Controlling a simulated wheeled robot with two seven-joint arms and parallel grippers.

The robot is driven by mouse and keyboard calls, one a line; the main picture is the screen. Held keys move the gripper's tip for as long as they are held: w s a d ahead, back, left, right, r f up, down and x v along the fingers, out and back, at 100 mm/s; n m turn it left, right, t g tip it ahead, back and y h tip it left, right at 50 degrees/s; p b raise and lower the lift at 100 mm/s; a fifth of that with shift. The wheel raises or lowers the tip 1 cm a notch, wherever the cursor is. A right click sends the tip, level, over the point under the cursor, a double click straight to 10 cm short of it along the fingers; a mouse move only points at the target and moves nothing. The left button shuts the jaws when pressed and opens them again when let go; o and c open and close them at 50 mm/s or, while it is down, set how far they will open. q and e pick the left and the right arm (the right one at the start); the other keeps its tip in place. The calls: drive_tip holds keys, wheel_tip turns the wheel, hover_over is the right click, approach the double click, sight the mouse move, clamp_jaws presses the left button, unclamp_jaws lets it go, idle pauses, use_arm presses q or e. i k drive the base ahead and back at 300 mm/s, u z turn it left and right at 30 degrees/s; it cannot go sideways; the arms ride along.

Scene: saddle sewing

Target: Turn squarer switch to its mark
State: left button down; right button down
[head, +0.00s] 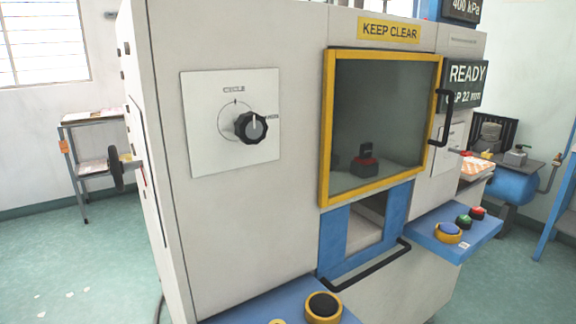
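A black ridged rotary switch (250,127) sits on a pale square plate (205,145) on the left front of a light grey machine. The plate has a small label and tick above the switch, and another small label to its right; the lettering is too small to read surely. A light pointer line on the knob seems to point up, slightly right; its exact setting is hard to tell. Neither of my grippers is in view.
A yellow-framed window (385,120) with a black handle (442,118) is right of the plate. Blue ledges with buttons (323,306) jut out below and at right. A handwheel (116,169) sticks out on the left. The space before the plate is clear.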

sight(463, 153)
drive_tip(key=k, duration=1.1)
drive_tip(key=z, duration=1.15)
drive_tip(key=i, duration=1.1)
